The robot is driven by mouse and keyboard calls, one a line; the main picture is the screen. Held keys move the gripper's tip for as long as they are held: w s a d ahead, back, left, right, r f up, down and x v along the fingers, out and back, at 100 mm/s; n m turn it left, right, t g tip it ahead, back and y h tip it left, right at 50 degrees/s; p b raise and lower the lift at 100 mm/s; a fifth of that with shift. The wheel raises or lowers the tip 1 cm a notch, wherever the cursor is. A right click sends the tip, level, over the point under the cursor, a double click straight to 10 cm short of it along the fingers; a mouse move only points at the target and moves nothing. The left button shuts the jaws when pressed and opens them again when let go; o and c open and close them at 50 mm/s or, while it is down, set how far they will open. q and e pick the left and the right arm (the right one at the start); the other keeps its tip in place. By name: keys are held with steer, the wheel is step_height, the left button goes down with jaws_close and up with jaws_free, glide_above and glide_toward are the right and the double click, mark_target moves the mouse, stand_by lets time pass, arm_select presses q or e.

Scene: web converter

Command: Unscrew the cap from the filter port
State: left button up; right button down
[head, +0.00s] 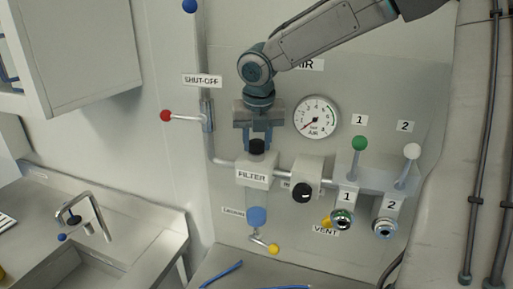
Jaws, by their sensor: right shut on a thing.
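The black cap (257,146) sits at the top of the filter housing (255,174), which carries a FILTER label and has a clear bowl with a blue lower part (257,216) below. My right gripper (258,139) comes down from above and is shut on the cap, one finger on each side of it. The port under the cap is hidden, and I cannot tell whether the cap is still seated on it. My left gripper is not in view.
A gauge (316,117) is close to the right of my gripper. A shut-off valve with a red-knobbed lever (167,116) is at left. The regulator knob (302,193) and levers with green (359,143) and white (412,151) knobs are at right. A drain lever has a yellow knob (273,249).

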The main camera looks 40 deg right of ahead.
steer(key=n, duration=0.4)
steer(key=shift+s+d+y, duration=0.1)
steer(key=shift+d+y, duration=0.1)
steer(key=shift+y, duration=0.2)
steer(key=shift+d+n+t+y, duration=0.15)
steer(key=shift+n+t+y, duration=0.2)
steer(key=shift+n, duration=1.65)
steer(key=c, duration=1.2)
jaws_free()
steer(key=shift+c, duration=0.2)
steer(key=shift+o, duration=1)
steer(key=shift+s+d, duration=0.15)
steer(key=shift+a+m, duration=0.25)
steer(key=shift+m, duration=0.85)
